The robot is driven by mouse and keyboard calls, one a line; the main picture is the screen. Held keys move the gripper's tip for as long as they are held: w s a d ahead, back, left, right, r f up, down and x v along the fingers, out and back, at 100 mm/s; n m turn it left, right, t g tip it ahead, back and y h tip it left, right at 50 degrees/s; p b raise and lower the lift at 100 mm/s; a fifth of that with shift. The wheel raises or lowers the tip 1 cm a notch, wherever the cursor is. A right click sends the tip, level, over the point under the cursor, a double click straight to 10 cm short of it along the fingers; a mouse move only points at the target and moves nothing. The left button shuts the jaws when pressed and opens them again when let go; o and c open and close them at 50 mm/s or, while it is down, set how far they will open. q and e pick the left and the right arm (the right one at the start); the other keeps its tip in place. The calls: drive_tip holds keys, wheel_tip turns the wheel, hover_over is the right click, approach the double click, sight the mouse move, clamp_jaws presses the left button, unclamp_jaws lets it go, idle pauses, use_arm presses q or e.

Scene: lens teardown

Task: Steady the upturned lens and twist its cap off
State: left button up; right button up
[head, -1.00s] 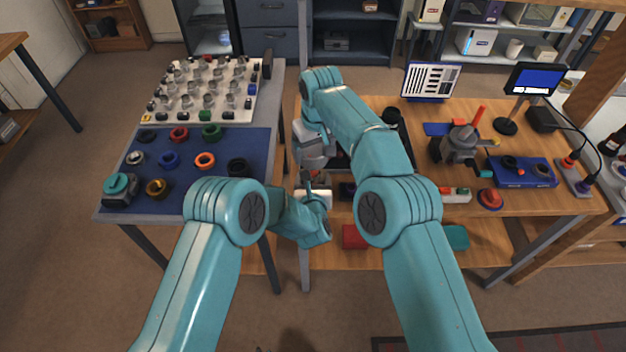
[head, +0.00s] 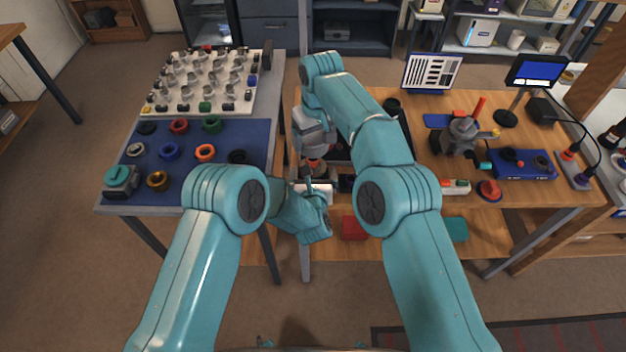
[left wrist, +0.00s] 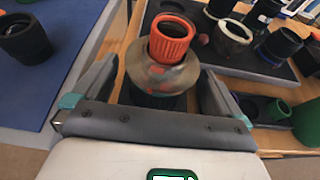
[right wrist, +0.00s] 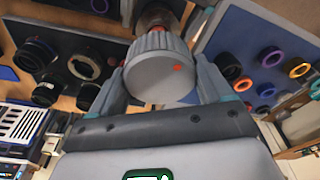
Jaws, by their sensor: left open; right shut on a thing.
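The lens stands upright with an orange ribbed tube (left wrist: 172,40) on top of a wide grey-brown collar (left wrist: 150,75) and a dark lower part. In the left wrist view, my left gripper (left wrist: 155,90) is open, with one finger on each side of the lens. In the right wrist view, my right gripper (right wrist: 165,85) is shut on a grey ribbed cap (right wrist: 155,65) with a red dot. Part of the lens (right wrist: 158,15) shows behind the cap. No cap shows on the lens in the left wrist view. In the head view, my arms hide most of this.
A blue mat (head: 222,180) with several rings lies on the left table, behind it a white board (head: 175,110) of small parts. A dark tray (left wrist: 270,70) holds several rings beside the lens. A grey device (head: 462,135) stands on the right bench.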

use_arm(q)
drive_tip(key=shift+r+p+v, duration=0.25)
drive_tip(key=shift+p+v, duration=0.05)
drive_tip(key=shift+v, duration=1.05)
drive_tip(key=shift+r+p+v, duration=0.25)
drive_tip(key=shift+r+v, duration=0.05)
drive_tip(key=shift+v, duration=1)
use_arm(e)
drive_tip(key=shift+r, duration=0.7)
use_arm(q)
drive_tip(key=shift+r+v, duration=0.25)
drive_tip(key=shift+v, duration=0.9)
use_arm(e)
drive_tip(key=shift+r, duration=0.1)
use_arm(q)
drive_tip(key=shift+w, duration=0.1)
